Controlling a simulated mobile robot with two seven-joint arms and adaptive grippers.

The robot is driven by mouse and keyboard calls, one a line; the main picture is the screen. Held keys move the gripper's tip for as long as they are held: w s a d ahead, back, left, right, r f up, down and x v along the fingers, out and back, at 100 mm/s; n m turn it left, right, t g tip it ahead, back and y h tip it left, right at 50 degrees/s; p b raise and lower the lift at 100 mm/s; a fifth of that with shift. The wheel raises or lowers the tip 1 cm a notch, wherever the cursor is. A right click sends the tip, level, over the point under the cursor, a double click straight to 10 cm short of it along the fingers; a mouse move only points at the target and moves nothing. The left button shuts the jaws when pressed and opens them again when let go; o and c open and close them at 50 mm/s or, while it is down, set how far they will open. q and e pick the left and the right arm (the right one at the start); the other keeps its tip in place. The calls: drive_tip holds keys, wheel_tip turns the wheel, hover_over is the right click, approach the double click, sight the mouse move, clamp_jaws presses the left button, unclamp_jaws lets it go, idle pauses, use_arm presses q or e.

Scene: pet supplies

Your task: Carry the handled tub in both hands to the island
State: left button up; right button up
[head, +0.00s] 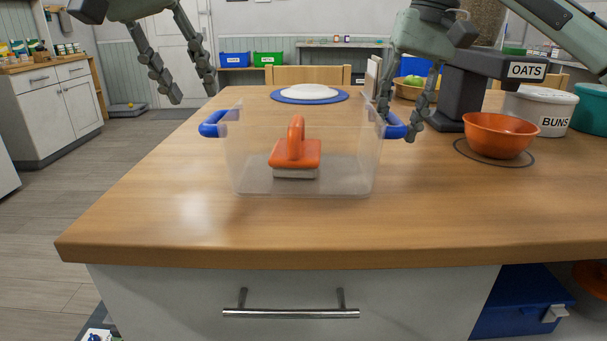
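The handled tub (255,172) is a clear plastic box with a blue handle on each side. It stands upright on the wooden worktop, near the front edge. An orange-handled brush or scrubber (296,152) sits in it. My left gripper (188,95) is open and empty, above and left of the left blue handle (212,124), apart from it. My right gripper (400,118) is at the right blue handle (396,128), with its open fingers on either side. I cannot tell whether they touch it. Which surface is the island is not clear from this view.
An orange bowl (498,136) on a dark mat, a BUNS tub (541,108) and a dark OATS dispenser (470,88) stand right of the tub. A white mound on a blue plate (309,94) lies behind. The worktop's (150,205) left front is clear.

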wheel_tip(320, 180, up, 11)
drive_tip(key=d, duration=0.2)
drive_tip(key=shift+d+r, duration=0.15)
drive_tip(key=shift+s, duration=0.1)
